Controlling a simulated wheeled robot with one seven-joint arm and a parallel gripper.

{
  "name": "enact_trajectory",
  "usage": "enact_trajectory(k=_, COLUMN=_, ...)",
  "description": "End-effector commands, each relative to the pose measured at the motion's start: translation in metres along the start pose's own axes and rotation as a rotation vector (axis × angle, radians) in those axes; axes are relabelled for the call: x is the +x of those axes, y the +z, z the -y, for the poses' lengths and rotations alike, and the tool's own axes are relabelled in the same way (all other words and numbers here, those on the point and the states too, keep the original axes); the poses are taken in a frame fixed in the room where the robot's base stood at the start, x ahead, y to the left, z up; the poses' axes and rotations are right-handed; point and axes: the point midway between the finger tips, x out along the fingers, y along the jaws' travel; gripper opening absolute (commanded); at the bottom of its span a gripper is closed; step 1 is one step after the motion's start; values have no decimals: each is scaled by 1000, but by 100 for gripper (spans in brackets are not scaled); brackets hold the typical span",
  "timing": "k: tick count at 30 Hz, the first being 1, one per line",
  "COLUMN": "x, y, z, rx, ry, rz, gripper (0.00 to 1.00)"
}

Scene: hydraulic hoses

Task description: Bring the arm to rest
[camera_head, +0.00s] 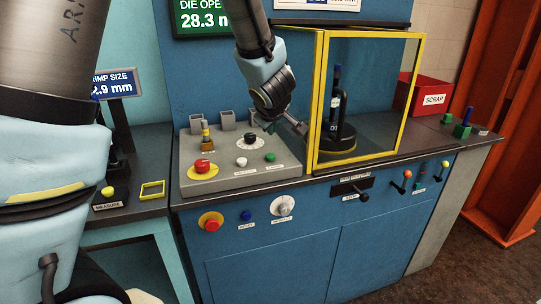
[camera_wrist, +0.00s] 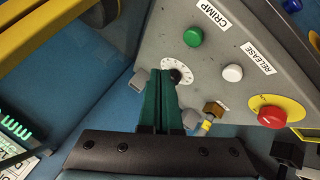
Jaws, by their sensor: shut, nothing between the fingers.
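My gripper (camera_wrist: 166,75) shows in the wrist view as two green fingers pressed together, with nothing between them. The fingertips overlap the round white-marked dial (camera_wrist: 177,72) in that view; I cannot tell whether they touch it. In the head view my arm comes down from the top, and my gripper (camera_head: 268,124) is above the right part of the grey control box (camera_head: 232,183), left of the yellow-framed guard (camera_head: 317,100). The fingers are too small and dark there to make out clearly.
The control box carries a red stop button (camera_head: 202,166), a white button (camera_head: 241,162) and a green button (camera_head: 270,157). A black tool (camera_head: 337,139) stands behind the guard's clear panel. A red scrap bin (camera_head: 433,98) is at right. The measuring bench (camera_head: 143,207) is at left.

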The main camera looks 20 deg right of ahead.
Motion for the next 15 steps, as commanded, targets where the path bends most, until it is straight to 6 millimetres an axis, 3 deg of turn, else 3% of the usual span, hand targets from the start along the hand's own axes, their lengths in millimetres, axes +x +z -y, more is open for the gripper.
enact_trajectory(k=11, x=0, y=-3, z=2, rx=3, ry=-1, rz=2, gripper=0)
enact_trajectory(k=15, x=-2, y=-24, z=26, rx=42, ry=-9, rz=33, gripper=0)
